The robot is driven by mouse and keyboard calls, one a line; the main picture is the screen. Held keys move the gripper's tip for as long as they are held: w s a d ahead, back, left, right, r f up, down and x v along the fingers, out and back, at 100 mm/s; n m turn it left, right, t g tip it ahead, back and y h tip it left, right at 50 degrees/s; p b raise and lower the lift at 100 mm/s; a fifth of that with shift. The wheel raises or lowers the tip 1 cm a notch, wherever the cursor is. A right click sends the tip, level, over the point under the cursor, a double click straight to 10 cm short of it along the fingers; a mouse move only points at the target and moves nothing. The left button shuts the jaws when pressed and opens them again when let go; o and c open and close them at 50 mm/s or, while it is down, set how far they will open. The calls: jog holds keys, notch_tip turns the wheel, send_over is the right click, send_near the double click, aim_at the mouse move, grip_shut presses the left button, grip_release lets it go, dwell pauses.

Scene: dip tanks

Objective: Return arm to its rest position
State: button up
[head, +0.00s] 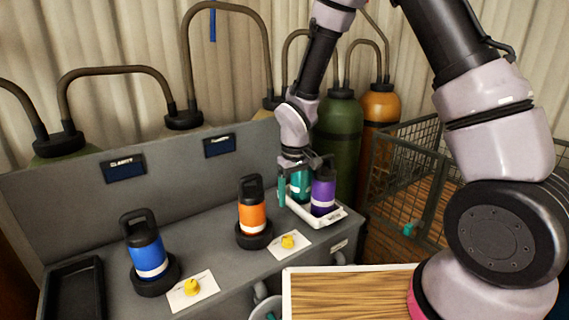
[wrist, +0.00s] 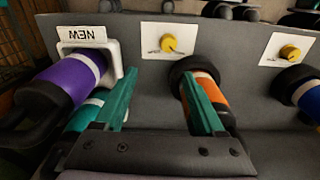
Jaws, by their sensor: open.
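My gripper (wrist: 160,102) is open, with nothing between its two green fingers in the wrist view. In the head view it hangs over the white tray (head: 312,217) at the back right of the counter. A teal bottle (head: 301,186) and a purple bottle (head: 323,192) stand in that tray. In the wrist view the teal bottle (wrist: 80,122) lies just outside the left finger, partly hidden by it, and the purple bottle (wrist: 68,84) is farther left. I cannot tell whether finger and teal bottle touch.
An orange bottle (head: 252,208) and a blue bottle (head: 147,251) stand on dark round bases along the grey counter. Yellow knobs (head: 288,241) sit on white cards in front. Gas cylinders (head: 339,133) and a wire cage (head: 411,170) are behind and right. A wooden board (head: 340,293) is in front.

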jog(key=d+r+m+t, duration=0.1)
jog(key=d+r+m, duration=0.1)
jog(key=d+r, duration=0.35)
jog(key=d+r+m+t+y, duration=0.1)
jog(key=d+r, duration=0.1)
jog(key=r, duration=0.7)
jog(key=d+r+m+t, duration=0.1)
jog(key=d+r+m, duration=0.1)
jog(key=d+r, duration=0.35)
jog(key=s+d+r+m+t, duration=0.2)
jog(key=s+d+r, duration=0.2)
jog(key=s+r, duration=0.3)
jog(key=s+d+r+m+t, duration=0.1)
jog(key=s+d+r+m, duration=0.2)
jog(key=s+r, duration=0.3)
jog(key=shift+s+d+r+t+y, duration=0.4)
jog(key=shift+d+r, duration=0.45)
jog(key=shift+r, duration=0.1)
